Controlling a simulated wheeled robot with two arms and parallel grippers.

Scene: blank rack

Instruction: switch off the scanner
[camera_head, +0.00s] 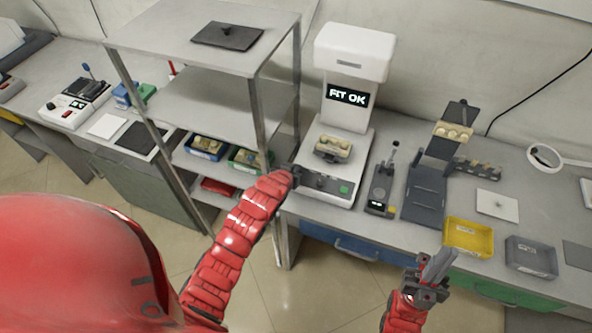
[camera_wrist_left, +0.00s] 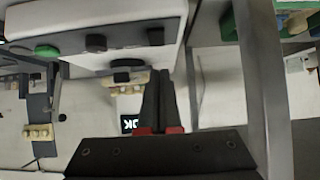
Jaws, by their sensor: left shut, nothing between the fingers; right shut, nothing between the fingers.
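The scanner (camera_head: 355,48) is a white upright machine on the bench, and its lit screen (camera_head: 347,95) reads "FIT OK". A tan dental model (camera_head: 333,148) sits on its base. The dark front panel carries a green button (camera_head: 344,189) at its right and black knobs; in the left wrist view the panel appears upside down, with the green button (camera_wrist_left: 47,51) and a knob (camera_wrist_left: 155,36). My left gripper (camera_head: 296,174) is shut and empty near the panel's left end; its fingers (camera_wrist_left: 158,95) point at that end, contact unclear. My right gripper (camera_head: 440,266) is shut and empty before the bench.
A metal rack (camera_head: 200,85) with blue and green bins stands close left of the scanner, its post near my left arm. Right of the scanner are a small handheld device (camera_head: 381,185), a dark stand (camera_head: 426,190), a yellow tray (camera_head: 468,238) and a grey tray (camera_head: 531,257).

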